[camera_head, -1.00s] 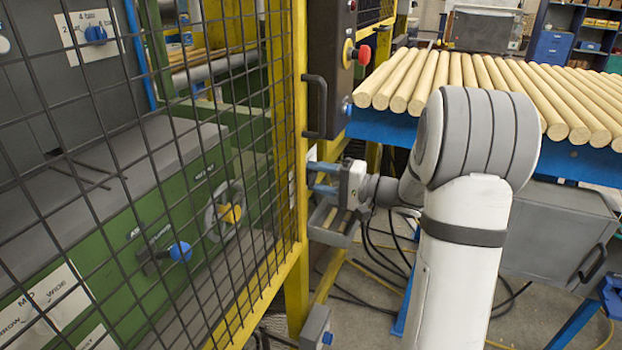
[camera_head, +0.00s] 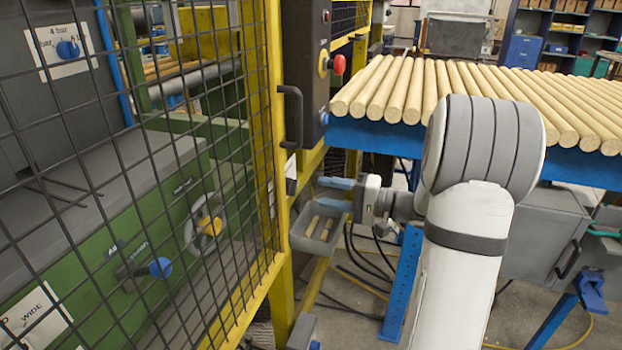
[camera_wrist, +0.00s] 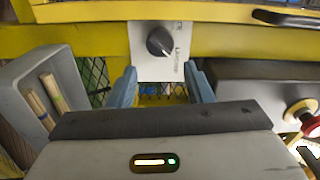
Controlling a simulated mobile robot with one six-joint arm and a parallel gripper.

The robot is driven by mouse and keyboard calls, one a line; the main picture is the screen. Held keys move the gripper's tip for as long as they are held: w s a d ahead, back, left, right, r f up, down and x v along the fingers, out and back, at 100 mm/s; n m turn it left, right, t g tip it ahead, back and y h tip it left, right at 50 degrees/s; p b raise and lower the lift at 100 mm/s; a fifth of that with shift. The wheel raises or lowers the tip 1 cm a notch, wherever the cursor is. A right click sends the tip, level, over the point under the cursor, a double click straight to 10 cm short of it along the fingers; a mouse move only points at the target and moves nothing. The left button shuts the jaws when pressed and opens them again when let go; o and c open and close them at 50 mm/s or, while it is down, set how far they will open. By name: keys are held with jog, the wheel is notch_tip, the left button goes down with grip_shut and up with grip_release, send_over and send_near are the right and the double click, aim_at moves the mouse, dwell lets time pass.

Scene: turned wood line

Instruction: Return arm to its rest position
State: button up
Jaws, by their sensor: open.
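My gripper (camera_head: 338,193) is open and empty in the head view, with its two blue fingers pointing left toward the yellow frame post. In the wrist view my gripper (camera_wrist: 160,88) shows its two blue fingers spread apart. Beyond them is a black rotary knob (camera_wrist: 160,41) on a white plate, fixed to the yellow frame. The fingers do not touch the knob in this view. My white and grey arm reaches in from the lower right in the head view.
A grey bin (camera_head: 313,243) holding wooden pieces hangs below my gripper. A mesh guard door with a black handle (camera_head: 291,117) stands left. A red button (camera_head: 338,64) is above. Wooden rods (camera_head: 440,85) lie on a blue-framed table behind my arm. A grey cabinet (camera_head: 540,235) stands right.

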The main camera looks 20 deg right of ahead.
jog(key=s+a+r+n+g+h+p, duration=0.3)
jog(key=s+a+r+g+h+p, duration=0.15)
jog(key=s+a+g+p, duration=0.6)
jog(key=s+d+r+n+t+h+p, duration=0.1)
jog(key=s+r+n+t+h+p, duration=0.1)
jog(key=s+r+h+p, duration=0.5)
jog(key=shift+s+d+r+n+h, duration=0.5)
jog(key=shift+s+h, duration=1.05)
jog(key=shift+s, duration=1.5)
jog(key=shift+a+t, duration=0.15)
jog(key=shift+t, duration=0.1)
